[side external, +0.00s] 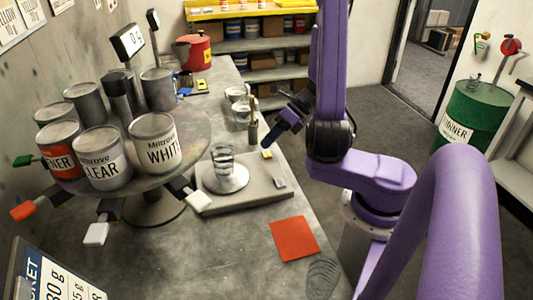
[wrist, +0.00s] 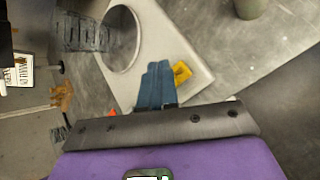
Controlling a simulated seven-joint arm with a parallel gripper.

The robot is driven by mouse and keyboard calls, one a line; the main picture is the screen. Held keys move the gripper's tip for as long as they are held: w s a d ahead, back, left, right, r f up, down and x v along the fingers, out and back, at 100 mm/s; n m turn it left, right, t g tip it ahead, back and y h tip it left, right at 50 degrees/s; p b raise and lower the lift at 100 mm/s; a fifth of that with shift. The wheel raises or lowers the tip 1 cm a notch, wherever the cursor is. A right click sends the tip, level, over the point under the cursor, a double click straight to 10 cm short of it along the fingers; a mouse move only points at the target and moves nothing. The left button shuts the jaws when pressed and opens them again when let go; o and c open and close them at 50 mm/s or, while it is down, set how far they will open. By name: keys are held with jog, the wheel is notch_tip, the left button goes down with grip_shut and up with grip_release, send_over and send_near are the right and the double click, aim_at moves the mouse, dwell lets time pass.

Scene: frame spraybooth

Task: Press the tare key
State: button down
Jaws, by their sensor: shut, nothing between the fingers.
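The scale (side external: 235,197) is a flat grey slab on the bench with a round pan (side external: 215,186). A clear cup (side external: 222,157) stands on the pan. The slab's right edge carries a yellow key (side external: 266,154) and a grey key (side external: 280,182); I cannot read a label on either. My gripper (side external: 267,143) is shut and empty, its blue fingers pointing down close by the yellow key. In the wrist view the fingers (wrist: 156,68) are just left of the yellow key (wrist: 181,72); contact cannot be told. The grey key is not visible there.
A round stand with several paint cans (side external: 102,160) is left of the scale, its coloured-end handles reaching towards the slab. A display (side external: 128,40) stands behind. Small containers (side external: 241,110) are beyond the scale. An orange-red square (side external: 294,239) lies in front.

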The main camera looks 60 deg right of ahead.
aim_at(268, 153)
jog(key=shift+r, duration=2.45)
jog(key=shift+a, duration=0.1)
jog(key=shift+w+a+n+g, duration=0.2)
jog(key=shift+n+g, duration=0.1)
jog(key=shift+n, duration=0.2)
jog(key=s+a+r+n+g+h, duration=0.25)
jog(key=a+n+g, duration=0.7)
jog(key=n, duration=1.25)
jog(key=s+a+r+n+t+h, duration=0.1)
jog(key=s+a+n+t+h, duration=0.1)
jog(key=s+n, duration=0.5)
jog(key=s+a+r+n+t+h, duration=0.2)
jog(key=s+a+n, duration=0.2)
jog(key=n, duration=1.3)
jog(key=s, duration=0.3)
jog(key=shift+s+a+r, duration=0.15)
jog(key=shift+s+a, duration=0.1)
jog(key=shift+a, duration=0.1)
